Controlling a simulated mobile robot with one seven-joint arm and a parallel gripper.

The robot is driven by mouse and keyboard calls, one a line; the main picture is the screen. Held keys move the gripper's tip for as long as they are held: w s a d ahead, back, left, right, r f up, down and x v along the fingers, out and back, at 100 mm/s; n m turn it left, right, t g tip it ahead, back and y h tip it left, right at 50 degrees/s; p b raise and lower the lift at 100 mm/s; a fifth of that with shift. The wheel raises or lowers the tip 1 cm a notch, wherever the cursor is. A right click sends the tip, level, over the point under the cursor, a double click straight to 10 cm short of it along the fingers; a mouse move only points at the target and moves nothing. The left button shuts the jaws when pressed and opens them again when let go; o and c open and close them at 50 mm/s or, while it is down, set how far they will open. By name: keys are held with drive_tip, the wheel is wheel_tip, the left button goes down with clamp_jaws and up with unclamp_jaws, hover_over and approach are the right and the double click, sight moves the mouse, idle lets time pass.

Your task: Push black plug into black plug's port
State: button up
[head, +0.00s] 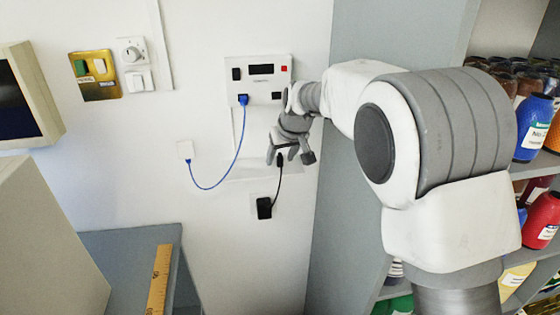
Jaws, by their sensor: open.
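The black plug (280,160) is small and dark, at the top end of a black cable that rises from a black box on the wall. My gripper (290,157) points down in front of the wall with its fingers apart. The plug shows between or just behind the fingers; I cannot tell if they touch it. A white wall panel (253,88) above left of my gripper has a dark display, a red button and dark openings. A small dark opening (276,96) at its lower right may be the black plug's port; I cannot tell for sure.
A blue plug (243,99) sits in the panel, its blue cable (212,187) looping to a white wall box (185,150). The black box (264,208) is below my gripper. A grey partition and shelves of jars (537,125) stand right. A ruler (159,280) lies lower left.

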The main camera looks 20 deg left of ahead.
clamp_jaws()
idle(0.4)
wheel_tip(320, 180, up, 10)
idle(0.4)
drive_tip(key=shift+s, duration=0.1)
idle(0.3)
